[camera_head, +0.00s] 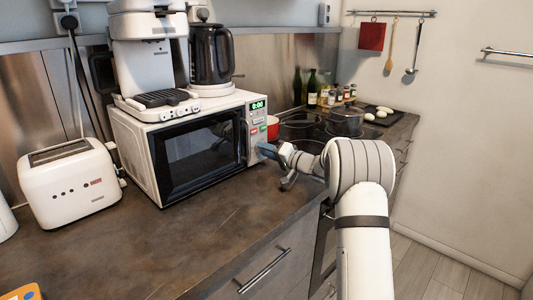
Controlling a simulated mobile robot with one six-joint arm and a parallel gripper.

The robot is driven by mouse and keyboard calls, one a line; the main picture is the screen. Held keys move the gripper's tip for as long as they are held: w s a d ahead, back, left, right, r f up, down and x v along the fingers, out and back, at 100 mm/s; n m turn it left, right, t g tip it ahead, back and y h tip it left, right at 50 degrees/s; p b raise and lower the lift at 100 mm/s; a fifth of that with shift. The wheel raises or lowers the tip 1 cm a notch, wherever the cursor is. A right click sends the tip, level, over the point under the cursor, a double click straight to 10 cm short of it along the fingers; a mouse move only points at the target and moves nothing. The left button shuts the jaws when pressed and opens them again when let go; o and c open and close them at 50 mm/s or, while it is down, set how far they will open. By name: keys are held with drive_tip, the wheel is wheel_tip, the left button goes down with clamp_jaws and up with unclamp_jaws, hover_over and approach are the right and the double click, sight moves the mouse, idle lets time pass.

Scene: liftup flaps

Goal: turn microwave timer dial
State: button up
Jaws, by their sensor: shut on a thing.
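The white microwave (150,160) stands on the dark counter with its black glass door closed. Its control panel (258,117) on the right of the front has a green display reading 0:00, with small red and green buttons under it. My gripper (268,150) is at the lower part of this panel, where a timer dial would sit. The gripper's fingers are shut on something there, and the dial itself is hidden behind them. My white arm reaches in from the lower right.
A coffee machine (151,50) and a black kettle (210,55) stand on the microwave. A toaster (70,183) is at the left. The front counter (190,235) is mostly clear.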

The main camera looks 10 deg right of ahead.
drive_tip(key=m+b, duration=0.2)
drive_tip(key=m, duration=0.1)
drive_tip(key=m+b, duration=0.1)
drive_tip(key=b, duration=0.1)
drive_tip(key=shift+f+m, duration=0.3)
drive_tip(key=m+t+b, duration=0.1)
drive_tip(key=m, duration=0.6)
drive_tip(key=shift+s+r+b, duration=0.1)
drive_tip(key=shift+b, duration=0.25)
drive_tip(key=m+t+p, duration=0.1)
drive_tip(key=m, duration=0.6)
drive_tip(key=shift+a+h, duration=0.1)
drive_tip(key=shift+h, duration=0.3)
drive_tip(key=m+p, duration=0.1)
drive_tip(key=m, duration=0.3)
drive_tip(key=shift+t+p, duration=0.3)
drive_tip(key=shift+m+h+p, duration=0.35)
drive_tip(key=shift+m+h, duration=0.05)
drive_tip(key=shift+m, duration=1)
drive_tip(key=o, duration=0.6)
drive_tip(key=shift+s, duration=0.1)
drive_tip(key=o, duration=0.4)
drive_tip(key=shift+r, duration=0.1)
drive_tip(key=shift+c, duration=0.2)
